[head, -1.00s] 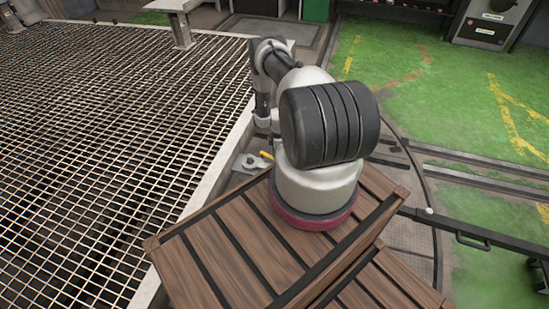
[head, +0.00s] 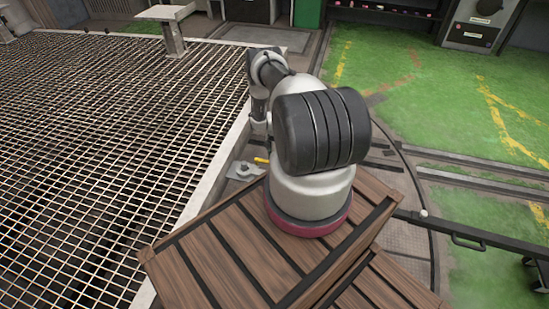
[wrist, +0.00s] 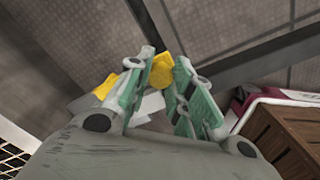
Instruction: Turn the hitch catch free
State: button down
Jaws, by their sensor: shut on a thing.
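The hitch catch shows in the wrist view as a yellow piece (wrist: 163,72) between the tips of my gripper (wrist: 160,74). My gripper's green-padded fingers are shut on it. A second yellow part (wrist: 105,87) shows to the left of the fingers. In the head view a short yellow bar (head: 261,160) lies beside a grey metal bracket (head: 243,171), just left of my arm's base. My gripper is hidden behind my arm in the head view. I cannot tell how far the catch is turned.
A wide metal grating (head: 110,120) with a pale edge fills the left. Wooden slatted decking (head: 230,250) lies under my arm. Rails (head: 480,178) and a green floor (head: 400,110) lie to the right. A dark beam (wrist: 240,70) crosses behind the fingers.

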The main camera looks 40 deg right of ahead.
jog(key=c, duration=1.2)
grip_release()
notch_tip(320, 180, up, 12)
